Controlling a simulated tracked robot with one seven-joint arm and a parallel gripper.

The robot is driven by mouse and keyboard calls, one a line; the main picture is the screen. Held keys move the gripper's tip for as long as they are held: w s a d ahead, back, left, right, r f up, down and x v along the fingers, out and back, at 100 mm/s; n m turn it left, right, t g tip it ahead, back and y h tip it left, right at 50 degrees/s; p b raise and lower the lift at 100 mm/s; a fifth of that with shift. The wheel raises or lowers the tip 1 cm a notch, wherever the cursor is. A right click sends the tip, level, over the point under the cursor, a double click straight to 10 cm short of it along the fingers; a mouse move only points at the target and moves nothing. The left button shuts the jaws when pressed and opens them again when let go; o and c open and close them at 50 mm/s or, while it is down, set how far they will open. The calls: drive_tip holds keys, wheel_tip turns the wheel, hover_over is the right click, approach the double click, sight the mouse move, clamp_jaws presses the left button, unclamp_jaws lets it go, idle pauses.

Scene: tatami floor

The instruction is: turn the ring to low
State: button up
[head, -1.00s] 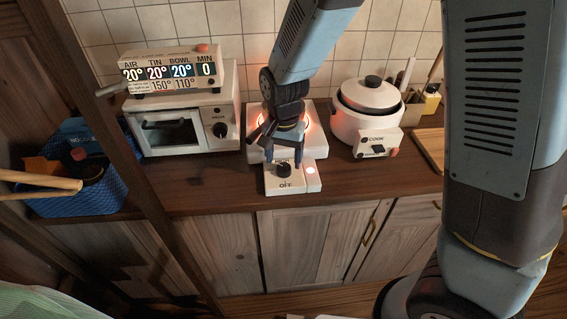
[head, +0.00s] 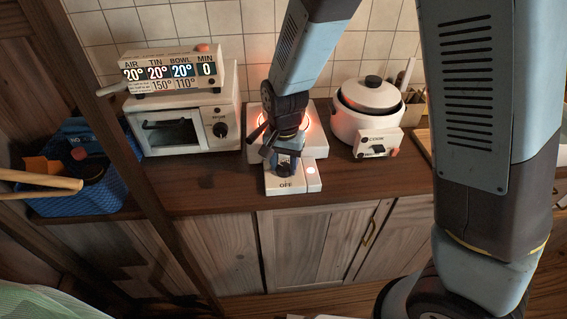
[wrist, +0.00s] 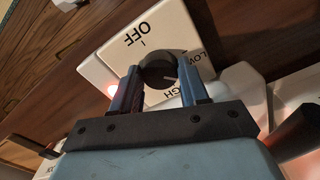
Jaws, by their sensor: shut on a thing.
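The ring's white cooker (head: 317,146) stands on the counter, its coil glowing orange behind my arm. Its front control box (head: 285,187) reads OFF on the near edge. In the wrist view the box (wrist: 170,28) shows OFF, LOW and part of HIGH around a dark round knob (wrist: 158,68). A pale mark shows on the knob; which label it points to is hard to tell. My gripper (head: 284,170) is down over the knob, hiding it in the head view. In the wrist view my gripper (wrist: 160,80) has one finger on each side of the knob, shut on it.
A lit red lamp (head: 311,172) is on the white block beside the control box. A toaster oven (head: 185,125) with a display box (head: 170,72) on it stands left. A white lidded cooker (head: 365,120) stands right. The counter's front strip is clear.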

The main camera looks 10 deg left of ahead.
drive_tip(key=c, duration=0.4)
drive_tip(key=shift+o, duration=0.2)
drive_tip(key=shift+n, duration=0.3)
drive_tip(key=n, duration=0.4)
drive_tip(key=shift+n, duration=2.1)
drive_tip(key=o, duration=1.1)
drive_tip(key=shift+c, duration=0.2)
